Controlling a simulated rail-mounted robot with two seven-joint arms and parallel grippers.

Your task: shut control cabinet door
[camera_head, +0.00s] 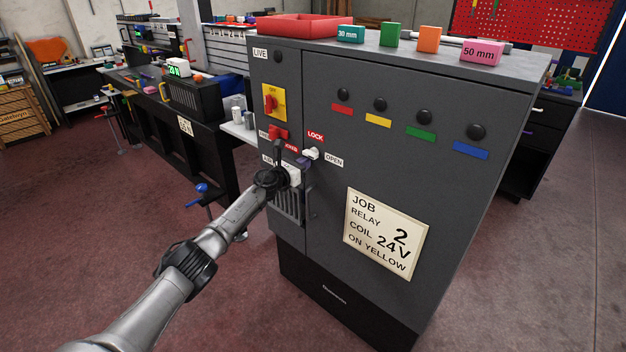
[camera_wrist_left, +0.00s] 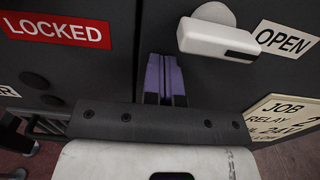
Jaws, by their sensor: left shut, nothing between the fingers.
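The dark grey control cabinet (camera_head: 330,240) stands in the middle of the head view. Its door (camera_head: 370,150) is the wide right panel and looks about flush with the narrow left panel; I cannot tell whether a small gap remains. A white latch handle (camera_head: 311,153) sits near the door's left edge; in the left wrist view the handle (camera_wrist_left: 215,35) points toward the OPEN label (camera_wrist_left: 284,41). My left gripper (camera_head: 304,162) is just below the handle at the seam. Its purple fingers (camera_wrist_left: 165,78) are shut and empty; contact with the door is unclear. My right gripper is out of view.
A yellow-and-red switch (camera_head: 270,102) and a LOCKED label (camera_wrist_left: 56,29) are on the left panel. A red tray (camera_head: 300,25) and several coloured blocks stand on the cabinet top. A dark workbench (camera_head: 170,130) is at the left.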

